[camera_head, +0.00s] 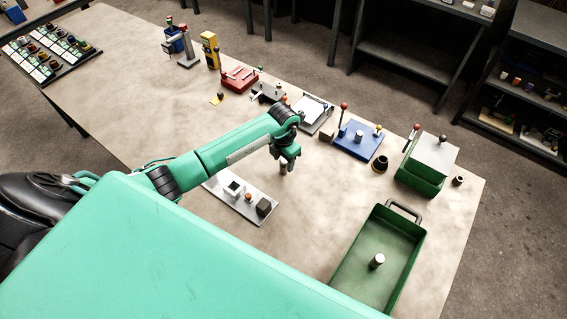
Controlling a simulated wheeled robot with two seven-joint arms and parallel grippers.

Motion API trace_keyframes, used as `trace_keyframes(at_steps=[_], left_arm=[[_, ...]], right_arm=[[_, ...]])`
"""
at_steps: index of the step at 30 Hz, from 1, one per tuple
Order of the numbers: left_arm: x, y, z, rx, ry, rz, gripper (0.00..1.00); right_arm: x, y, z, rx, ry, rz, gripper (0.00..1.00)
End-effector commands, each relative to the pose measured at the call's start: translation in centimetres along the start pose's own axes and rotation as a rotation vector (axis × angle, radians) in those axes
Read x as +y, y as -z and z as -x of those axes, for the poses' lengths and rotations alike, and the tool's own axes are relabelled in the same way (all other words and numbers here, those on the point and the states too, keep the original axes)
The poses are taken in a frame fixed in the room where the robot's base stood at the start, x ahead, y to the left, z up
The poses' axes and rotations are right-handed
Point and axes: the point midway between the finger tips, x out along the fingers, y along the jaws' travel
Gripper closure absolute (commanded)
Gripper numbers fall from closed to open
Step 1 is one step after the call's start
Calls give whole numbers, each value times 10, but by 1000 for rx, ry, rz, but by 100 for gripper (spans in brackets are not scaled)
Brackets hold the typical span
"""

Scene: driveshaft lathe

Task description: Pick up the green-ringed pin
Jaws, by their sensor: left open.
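My left gripper (284,170) points down over the middle of the table, just beyond the right end of a grey fixture plate; its jaws are small in view, and nothing is clearly seen between them. I cannot make out a green ring on any pin. A short pale metal cylinder (377,261) stands upright in the green tray, well to the right of my left gripper. The grey plate (233,207) carries a white block (234,188) with a dark hole, a small orange-topped piece (249,198) and a dark block (263,207). My right gripper does not show.
The green tray (413,254) has a raised handle. Along the table's back stand a red fixture (239,79), a blue fixture (357,139), a green box (421,178) and a black ring (380,164). Bare tabletop (315,228) lies between plate and tray.

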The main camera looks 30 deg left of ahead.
Motion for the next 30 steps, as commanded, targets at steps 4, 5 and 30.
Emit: trace_keyframes(at_steps=[4, 5, 30], left_arm=[[0, 0, -6, 1, -1, -1, 51], [0, 0, -6, 0, -2, -1, 51], [1, -1, 5, -3, -1, 0, 100]], right_arm=[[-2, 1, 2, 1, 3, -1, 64], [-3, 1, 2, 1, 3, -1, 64], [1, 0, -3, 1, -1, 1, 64]])
